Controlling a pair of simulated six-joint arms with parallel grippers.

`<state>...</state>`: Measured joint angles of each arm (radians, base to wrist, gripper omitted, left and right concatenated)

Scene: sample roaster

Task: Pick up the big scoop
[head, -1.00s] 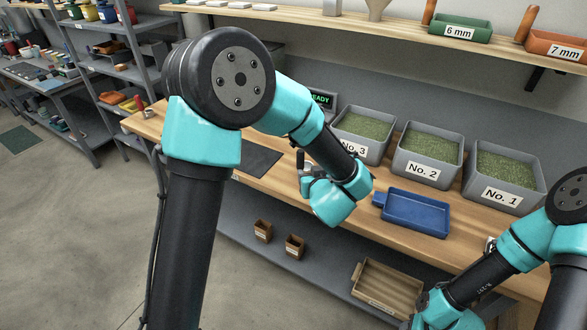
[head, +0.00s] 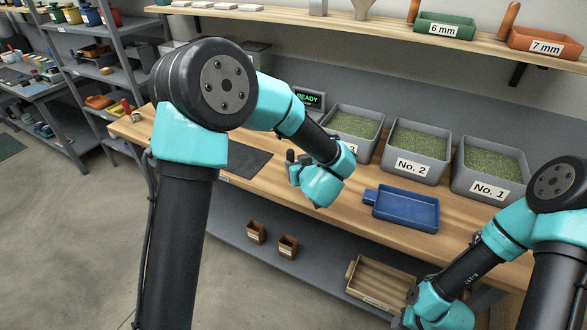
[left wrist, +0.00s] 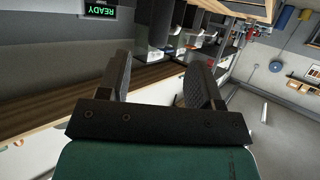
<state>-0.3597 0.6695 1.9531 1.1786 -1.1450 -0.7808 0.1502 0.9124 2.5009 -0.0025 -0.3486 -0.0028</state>
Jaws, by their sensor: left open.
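I cannot make out a big scoop for certain in either view. A shallow blue tray (head: 405,210) with a short tab on its left side lies on the wooden bench, right of my left gripper. My left gripper (head: 291,157) is over the bench near a dark mat, partly hidden by its own wrist. In the left wrist view its two dark fingers (left wrist: 160,82) stand apart with nothing between them. My right gripper (head: 409,304) is low at the bottom, in front of the bench; its fingers are too small to judge.
Grey bins of green beans marked No. 2 (head: 417,148) and No. 1 (head: 490,170), plus a third, line the bench back. A dark mat (head: 245,160) lies left. Below are small brown boxes (head: 256,232) and a wooden tray (head: 379,283). Green (head: 450,24) and orange (head: 548,43) trays sit above.

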